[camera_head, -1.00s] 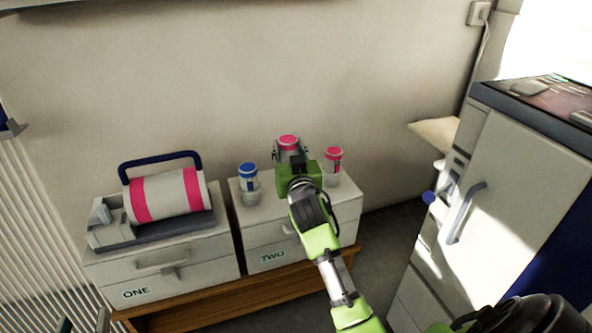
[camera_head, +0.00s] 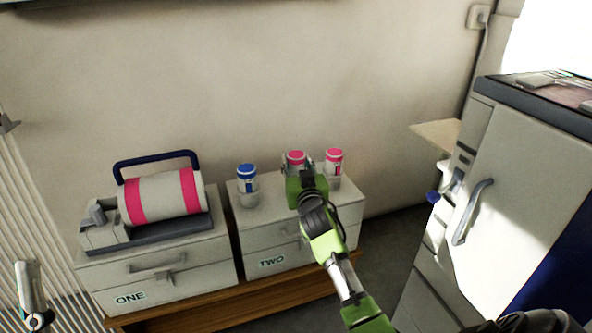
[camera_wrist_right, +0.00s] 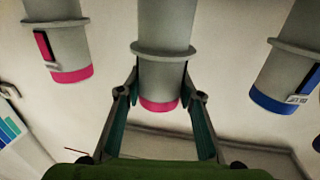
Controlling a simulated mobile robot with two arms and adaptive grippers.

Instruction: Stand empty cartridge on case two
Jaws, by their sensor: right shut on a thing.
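Case TWO (camera_head: 292,252) is a pale drawer case on a low wooden bench. My right gripper (camera_head: 302,175) is shut on a grey cartridge with a pink end (camera_head: 296,158), upright over the top of case two. The right wrist view shows its fingers on both sides of this cartridge (camera_wrist_right: 163,75). My gripper hides its lower end in the head view, so I cannot tell whether it touches the case. A blue-ended cartridge (camera_head: 247,178) stands to its left and another pink-ended cartridge (camera_head: 334,160) to its right. A part that seems to be my left gripper (camera_head: 32,290) shows at lower left.
Case ONE (camera_head: 150,285) stands left of case two, bearing a pink-striped drum (camera_head: 165,197) with a dark blue handle. The wooden bench (camera_head: 215,303) runs under both cases. A tall grey cabinet (camera_head: 500,180) stands at the right. The wall is close behind.

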